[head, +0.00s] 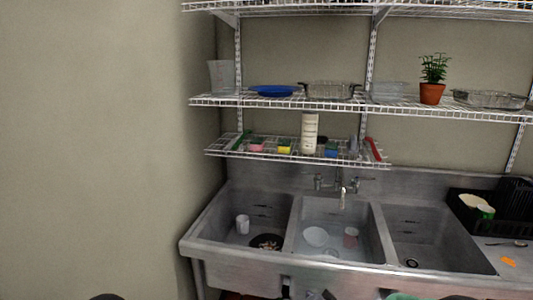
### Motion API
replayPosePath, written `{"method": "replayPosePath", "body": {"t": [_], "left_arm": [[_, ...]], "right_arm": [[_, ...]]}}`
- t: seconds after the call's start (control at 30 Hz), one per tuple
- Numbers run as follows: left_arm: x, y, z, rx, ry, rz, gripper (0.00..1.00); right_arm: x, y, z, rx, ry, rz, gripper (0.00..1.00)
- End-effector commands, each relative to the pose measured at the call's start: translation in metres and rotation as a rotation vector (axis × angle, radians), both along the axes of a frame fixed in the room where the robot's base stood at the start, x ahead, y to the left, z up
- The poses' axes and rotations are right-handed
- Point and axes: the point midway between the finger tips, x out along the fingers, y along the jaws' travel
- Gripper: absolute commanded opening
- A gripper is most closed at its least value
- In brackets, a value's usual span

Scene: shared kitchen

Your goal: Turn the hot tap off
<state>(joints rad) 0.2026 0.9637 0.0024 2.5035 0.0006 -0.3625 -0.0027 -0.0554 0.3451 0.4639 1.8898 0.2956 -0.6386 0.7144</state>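The tap (342,197) is mounted on the back wall of the metal sink, with its spout over the middle basin. A small handle (318,182) is on its left and another (367,184) on its right. No hot or cold marking can be read, and I cannot make out running water. Only a dark rounded edge of my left gripper or arm (106,297) shows at the bottom left, and a similar edge of my right one (458,297) at the bottom right. Both are far in front of and below the tap. Their fingers are hidden.
A wire shelf (222,152) with bottles and sponges hangs just above the tap. The three-basin sink (270,258) holds a white cup (242,224), a dark pan (267,242), a bowl (315,236) and a pinkish cup (350,237). A black rack (511,205) stands at right.

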Motion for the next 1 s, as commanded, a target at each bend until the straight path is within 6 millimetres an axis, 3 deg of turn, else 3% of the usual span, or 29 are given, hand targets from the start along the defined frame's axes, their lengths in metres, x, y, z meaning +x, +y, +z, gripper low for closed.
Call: {"method": "replayPosePath", "body": {"t": [0.03, 0.17, 0.3, 0.43, 0.6, 0.7, 0.83, 1.0], "left_arm": [[0.0, 0.0, 0.0, 0.0, 0.0, 0.0, 0.4], [0.0, 0.0, 0.0, 0.0, 0.0, 0.0, 0.4], [0.0, 0.0, 0.0, 0.0, 0.0, 0.0, 0.4], [0.0, 0.0, 0.0, 0.0, 0.0, 0.0, 0.4], [0.0, 0.0, 0.0, 0.0, 0.0, 0.0, 0.4], [0.0, 0.0, 0.0, 0.0, 0.0, 0.0, 0.4], [0.0, 0.0, 0.0, 0.0, 0.0, 0.0, 0.4], [0.0, 0.0, 0.0, 0.0, 0.0, 0.0, 0.4]], "right_arm": [[-0.013, 0.001, -0.025, -0.034, 0.054, 0.038, 0.0], [-0.06, 0.007, -0.095, -0.14, 0.215, 0.183, 0.0], [-0.136, 0.016, -0.169, -0.243, 0.408, 0.405, 0.0], [-0.216, 0.025, -0.219, -0.293, 0.559, 0.63, 0.0], [-0.302, 0.037, -0.25, -0.303, 0.679, 0.878, 0.0], [-0.332, 0.042, -0.256, -0.298, 0.711, 0.967, 0.0], [-0.349, 0.045, -0.258, -0.294, 0.725, 1.021, 0.0], [-0.35, 0.045, -0.258, -0.295, 0.725, 1.027, 0.0]]}}
